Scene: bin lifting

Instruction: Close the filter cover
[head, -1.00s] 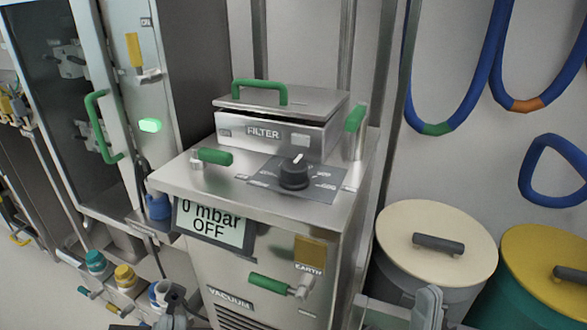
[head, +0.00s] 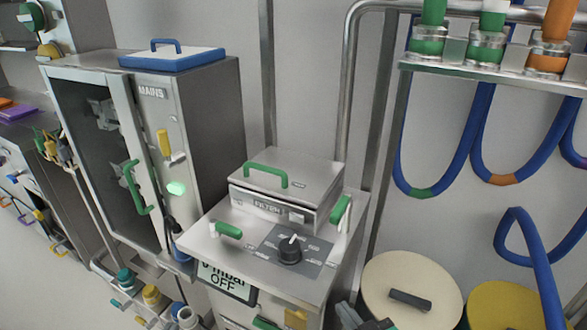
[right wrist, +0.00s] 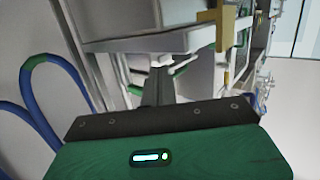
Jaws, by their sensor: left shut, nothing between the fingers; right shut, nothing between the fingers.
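The filter cover (head: 292,172) is a flat steel lid with a green handle on top. It lies over the filter box (head: 268,207) on top of the steel vacuum cart. I see no clear gap under its front edge, but cannot tell whether it is fully seated. My right gripper is low in front of the cart; its grey fingers show shut and empty in the right wrist view (right wrist: 165,88), apart from the cover. Only a grey part of my right arm shows at the bottom edge of the head view. My left gripper is not in view.
A black dial (head: 290,250) and green-handled fittings (head: 228,230) sit on the cart top (head: 245,245). The mains cabinet (head: 155,110) stands to the left. Lidded drums (head: 410,285) stand at right, below hanging blue hoses (head: 470,140). A steel pipe rises behind the cart.

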